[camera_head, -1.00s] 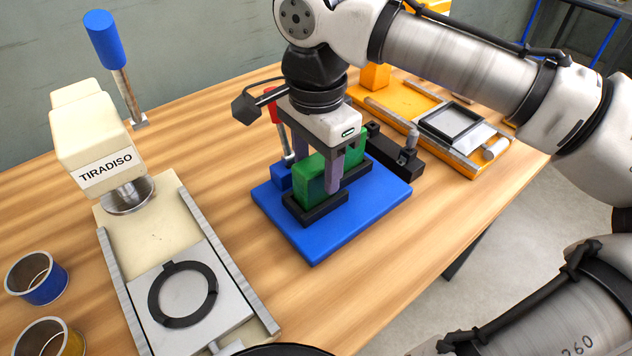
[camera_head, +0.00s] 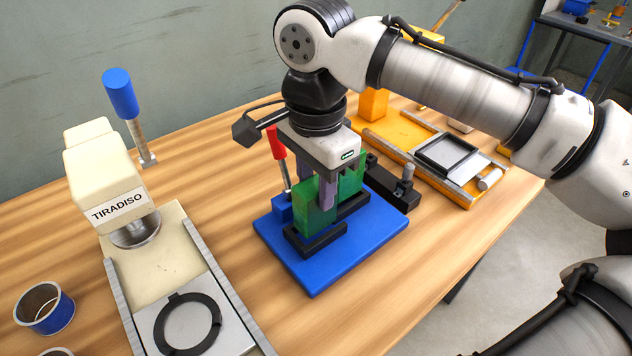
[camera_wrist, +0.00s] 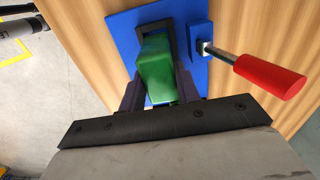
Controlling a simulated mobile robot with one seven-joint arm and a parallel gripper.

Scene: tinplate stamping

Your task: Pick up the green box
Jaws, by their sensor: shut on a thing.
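The green box (camera_head: 313,207) stands upright at the black holder (camera_head: 318,243) on the blue base plate (camera_head: 350,250). My gripper (camera_head: 328,196) points down from above, with its grey-purple fingers on either side of the box, shut on it. More of the box's side shows above the holder's rim; I cannot tell whether its bottom is fully clear. In the wrist view the green box (camera_wrist: 157,68) sits between the two fingers, with the black holder and blue plate beyond it.
A red-handled clamp (camera_head: 278,145) stands close beside the box on the blue plate. A cream press (camera_head: 108,190) with a blue handle is at left, near a blue cup (camera_head: 45,309). An orange fixture (camera_head: 395,127) is behind at right.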

